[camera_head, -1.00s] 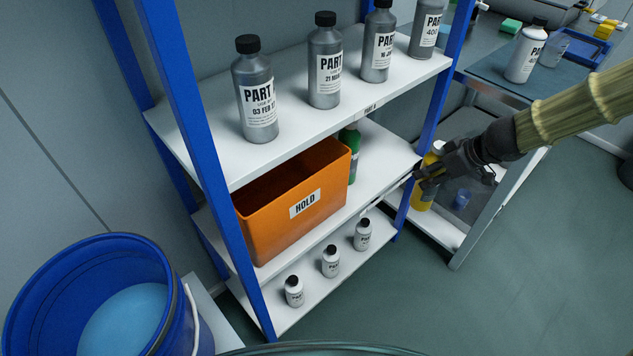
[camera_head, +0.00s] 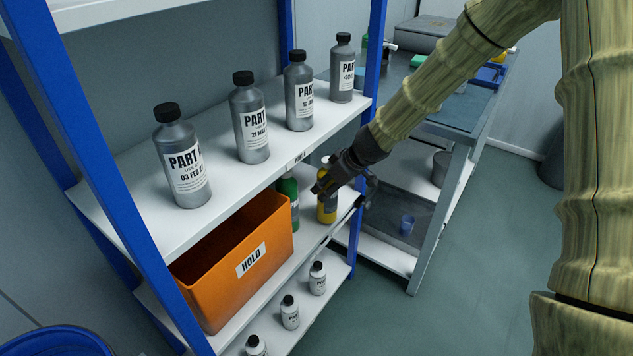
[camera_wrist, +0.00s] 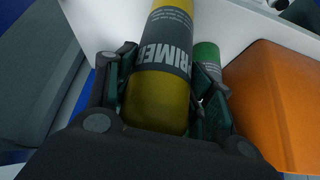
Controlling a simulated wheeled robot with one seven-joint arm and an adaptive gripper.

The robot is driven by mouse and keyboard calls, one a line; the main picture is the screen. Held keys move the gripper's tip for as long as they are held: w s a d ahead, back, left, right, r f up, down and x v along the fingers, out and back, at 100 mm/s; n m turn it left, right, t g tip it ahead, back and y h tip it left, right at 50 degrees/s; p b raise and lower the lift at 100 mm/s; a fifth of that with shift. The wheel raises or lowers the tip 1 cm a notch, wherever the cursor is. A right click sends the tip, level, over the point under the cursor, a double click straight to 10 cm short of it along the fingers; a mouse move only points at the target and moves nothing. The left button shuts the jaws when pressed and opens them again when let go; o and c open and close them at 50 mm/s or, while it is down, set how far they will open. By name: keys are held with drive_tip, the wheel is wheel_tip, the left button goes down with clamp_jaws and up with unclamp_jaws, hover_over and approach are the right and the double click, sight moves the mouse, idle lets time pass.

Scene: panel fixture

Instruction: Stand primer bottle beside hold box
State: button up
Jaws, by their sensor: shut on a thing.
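The yellow primer bottle (camera_head: 327,207) with a dark label is upright at the right end of the middle shelf (camera_head: 312,229). In the wrist view the primer bottle (camera_wrist: 158,103) sits between my fingers. My gripper (camera_head: 328,184) is shut on it and covers its upper part. The orange hold box (camera_head: 222,284) stands on the same shelf to the left, marked HOLD; it also shows at the right in the wrist view (camera_wrist: 280,100). A green bottle (camera_head: 290,203) stands between the box and the primer bottle. I cannot tell whether the primer bottle's base touches the shelf.
Several grey bottles (camera_head: 249,120) stand on the shelf above, close over my gripper. A blue upright (camera_head: 366,110) is just behind my gripper. A workbench (camera_head: 440,140) stands to the right.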

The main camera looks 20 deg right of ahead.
drive_tip(key=w, duration=0.1)
drive_tip(key=w+a, duration=0.2)
drive_tip(key=shift+w+a+f, duration=0.15)
drive_tip(key=shift+a+f, duration=0.05)
drive_tip(key=shift+f, duration=0.1)
drive_tip(key=shift+f+b, duration=0.15)
drive_tip(key=shift+b, duration=0.15)
drive_tip(key=o, duration=1.2)
drive_tip(key=shift+o, duration=0.2)
